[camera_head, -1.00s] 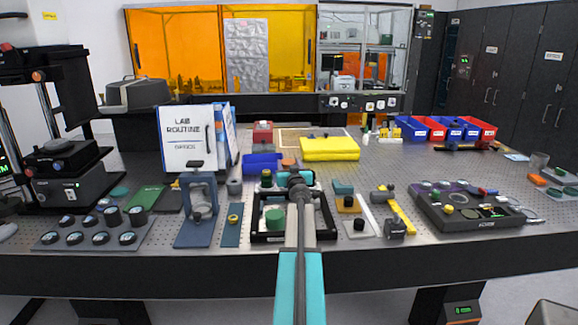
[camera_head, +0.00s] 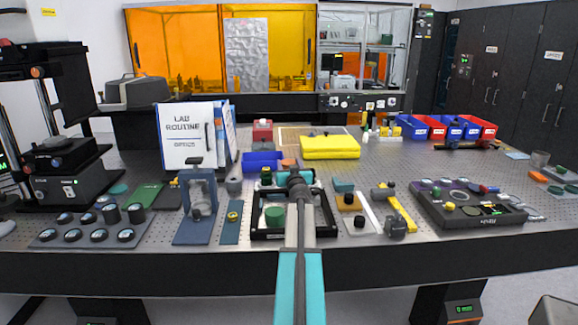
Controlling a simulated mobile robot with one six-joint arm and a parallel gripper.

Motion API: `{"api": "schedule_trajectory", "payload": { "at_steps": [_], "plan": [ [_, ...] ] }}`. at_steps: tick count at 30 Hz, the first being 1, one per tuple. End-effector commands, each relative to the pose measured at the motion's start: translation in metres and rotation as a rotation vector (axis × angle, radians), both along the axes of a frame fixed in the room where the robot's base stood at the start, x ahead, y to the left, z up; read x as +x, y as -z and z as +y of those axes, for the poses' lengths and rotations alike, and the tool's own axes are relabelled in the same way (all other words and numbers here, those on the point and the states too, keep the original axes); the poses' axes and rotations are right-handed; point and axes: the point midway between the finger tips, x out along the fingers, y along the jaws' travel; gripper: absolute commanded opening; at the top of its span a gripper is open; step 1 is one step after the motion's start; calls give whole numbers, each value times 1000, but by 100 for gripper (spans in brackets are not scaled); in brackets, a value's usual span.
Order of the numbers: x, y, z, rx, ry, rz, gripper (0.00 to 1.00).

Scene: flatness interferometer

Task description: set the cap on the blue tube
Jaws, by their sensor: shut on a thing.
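My arm reaches straight forward from the bottom middle over the bench. Its dark end, with my gripper (camera_head: 297,181), is over the back of a black-framed tray (camera_head: 258,236). The arm hides the fingertips and whatever is between them. Teal parts show on both sides of the arm's end; I cannot tell what they belong to. A green round piece (camera_head: 275,215) stands in the tray, left of the arm. I cannot make out the cap or the blue tube for certain; either may be hidden behind the arm.
Left of the tray are a blue plate with an upright mount (camera_head: 197,208) and a narrow blue plate (camera_head: 231,222). Right are a yellow bar tool (camera_head: 402,212) and a black case (camera_head: 470,218). A blue bin (camera_head: 262,162) and yellow cloth (camera_head: 330,147) lie behind.

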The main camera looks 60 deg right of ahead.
Motion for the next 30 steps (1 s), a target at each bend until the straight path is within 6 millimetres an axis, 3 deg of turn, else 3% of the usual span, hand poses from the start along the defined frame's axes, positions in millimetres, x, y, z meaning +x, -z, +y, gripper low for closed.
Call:
{"api": "schedule_trajectory", "payload": {
  "at_steps": [30],
  "plan": [
    [0,10,0,0,-1,0,29]
  ]
}}
